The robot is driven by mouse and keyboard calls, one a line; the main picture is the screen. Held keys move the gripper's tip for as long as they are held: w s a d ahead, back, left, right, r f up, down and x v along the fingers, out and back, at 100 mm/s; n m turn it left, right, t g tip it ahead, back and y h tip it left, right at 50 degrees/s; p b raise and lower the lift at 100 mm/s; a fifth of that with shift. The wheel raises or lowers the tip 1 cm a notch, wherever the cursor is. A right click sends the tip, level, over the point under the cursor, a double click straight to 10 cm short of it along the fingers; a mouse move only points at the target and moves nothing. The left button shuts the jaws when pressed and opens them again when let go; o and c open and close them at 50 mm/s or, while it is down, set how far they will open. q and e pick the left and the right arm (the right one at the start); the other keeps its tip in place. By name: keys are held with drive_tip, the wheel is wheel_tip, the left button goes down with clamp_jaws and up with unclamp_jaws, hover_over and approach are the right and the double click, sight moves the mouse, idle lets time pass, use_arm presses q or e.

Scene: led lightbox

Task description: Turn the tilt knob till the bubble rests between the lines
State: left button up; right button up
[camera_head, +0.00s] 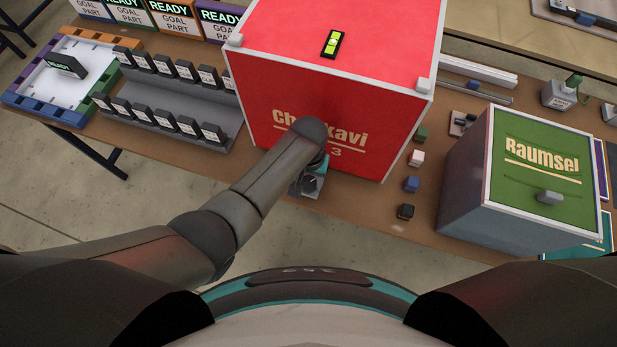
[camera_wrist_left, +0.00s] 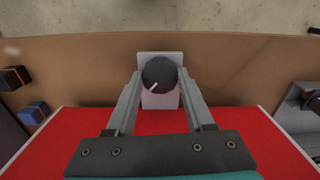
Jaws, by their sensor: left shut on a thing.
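The tilt knob (camera_wrist_left: 158,74) is a dark round knob with a white pointer line, on a light grey base plate (camera_wrist_left: 160,101) at the front of the red box. My left gripper (camera_wrist_left: 159,80) has its two fingers on either side of the knob, shut on it. In the head view my left gripper (camera_head: 308,184) is mostly hidden by its own wrist. The level vial (camera_head: 332,44), yellow-green in a black frame, lies on top of the red box (camera_head: 300,90). The bubble and lines are too small to tell apart. My right gripper is not in view.
A green-fronted box (camera_head: 520,200) marked Raumsel stands at the right. Small coloured blocks (camera_head: 411,184) lie between the two boxes. A grey rack (camera_head: 190,100) with black tags and a white tray (camera_head: 62,85) are at the left. The wooden table's front edge is close.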

use_arm(q)
clamp_jaws()
drive_tip(key=shift+m, duration=0.3)
drive_tip(key=shift+r+m+p, duration=0.1)
drive_tip(key=shift+m+p, duration=0.55)
drive_tip(key=shift+m, duration=0.25)
drive_tip(key=m+p, duration=0.1)
drive_tip(key=m, duration=0.2)
drive_tip(key=shift+m, duration=0.3)
drive_tip(key=m+p, duration=0.1)
drive_tip(key=m, duration=0.3)
drive_tip(key=shift+s, duration=0.1)
drive_tip(key=shift+f+m, duration=0.2)
drive_tip(key=shift+m, duration=1.6)
drive_tip(key=shift+s, duration=0.1)
